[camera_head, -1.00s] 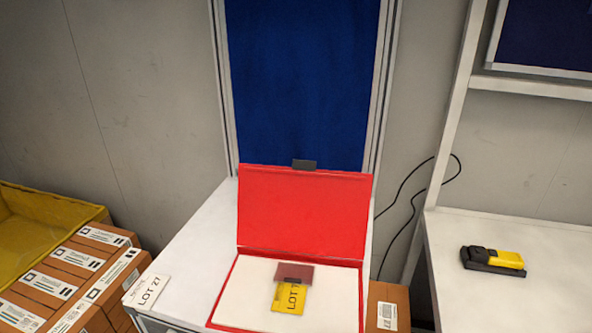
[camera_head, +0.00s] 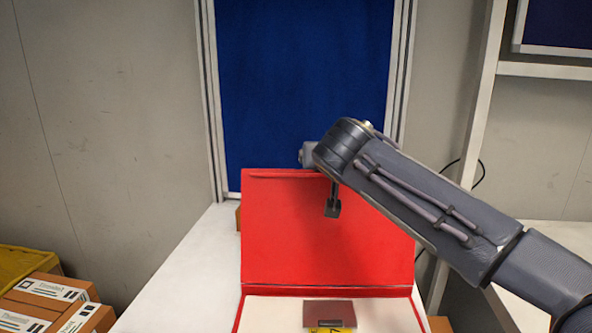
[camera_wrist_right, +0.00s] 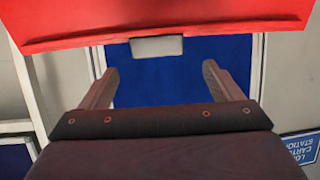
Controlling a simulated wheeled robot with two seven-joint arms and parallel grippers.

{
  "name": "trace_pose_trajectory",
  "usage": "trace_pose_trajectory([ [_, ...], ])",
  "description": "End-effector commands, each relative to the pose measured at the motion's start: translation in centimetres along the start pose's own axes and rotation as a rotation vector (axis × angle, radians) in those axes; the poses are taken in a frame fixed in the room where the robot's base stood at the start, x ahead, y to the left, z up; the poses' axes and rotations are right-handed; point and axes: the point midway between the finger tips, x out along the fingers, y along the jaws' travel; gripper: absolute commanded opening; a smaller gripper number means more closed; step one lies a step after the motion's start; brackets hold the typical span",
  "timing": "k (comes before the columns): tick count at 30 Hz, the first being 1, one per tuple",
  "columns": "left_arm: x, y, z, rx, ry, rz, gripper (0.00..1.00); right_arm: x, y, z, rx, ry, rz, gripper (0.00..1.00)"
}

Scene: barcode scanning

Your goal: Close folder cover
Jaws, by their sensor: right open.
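The red folder stands open on the white table, its cover (camera_head: 300,235) raised and leaning back, its white inside (camera_head: 268,312) facing up. A dark red flap (camera_head: 329,312) with a yellow label (camera_head: 332,330) lies inside. My right arm reaches in from the right across the cover's upper right; a dark part of it hangs before the cover. In the right wrist view my right gripper (camera_wrist_right: 160,68) is open and empty. The cover's tab (camera_wrist_right: 157,47) shows between and just beyond the fingertips, with the red cover (camera_wrist_right: 170,22) above; contact cannot be told. My left gripper is out of view.
A blue panel (camera_head: 300,80) in a metal frame rises behind the table (camera_head: 170,285). Brown labelled boxes (camera_head: 50,295) and a yellow bin (camera_head: 22,262) stand at the lower left. A white shelf unit (camera_head: 550,235) is at the right.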

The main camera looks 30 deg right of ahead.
Motion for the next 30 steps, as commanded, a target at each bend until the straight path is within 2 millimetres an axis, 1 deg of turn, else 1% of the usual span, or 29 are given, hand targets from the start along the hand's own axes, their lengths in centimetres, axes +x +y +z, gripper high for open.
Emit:
trace_pose_trajectory([
  [7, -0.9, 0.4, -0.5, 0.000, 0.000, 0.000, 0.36, 4.0, 0.0, 0.0, -0.004, -0.007, 0.002, 0.85],
  [12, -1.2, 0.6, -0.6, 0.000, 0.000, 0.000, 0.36, 6.0, 0.1, 0.0, -0.003, -0.006, 0.001, 0.85],
  [16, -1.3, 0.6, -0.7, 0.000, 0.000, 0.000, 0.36, 6.8, 0.0, 0.1, -0.003, -0.006, -0.001, 0.85],
  [23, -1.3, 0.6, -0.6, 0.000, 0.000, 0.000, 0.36, 6.9, 0.1, 0.1, -0.003, -0.005, -0.001, 0.85],
  [24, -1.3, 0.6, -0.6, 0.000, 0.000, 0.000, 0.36, 6.9, 0.1, 0.1, -0.003, -0.005, -0.001, 0.84],
  [26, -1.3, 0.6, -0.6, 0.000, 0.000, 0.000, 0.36, 6.9, 0.0, 0.1, -0.003, -0.005, -0.001, 0.76],
  [30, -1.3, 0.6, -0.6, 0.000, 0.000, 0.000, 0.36, 6.9, 0.0, 0.1, -0.003, -0.005, -0.002, 0.58],
])
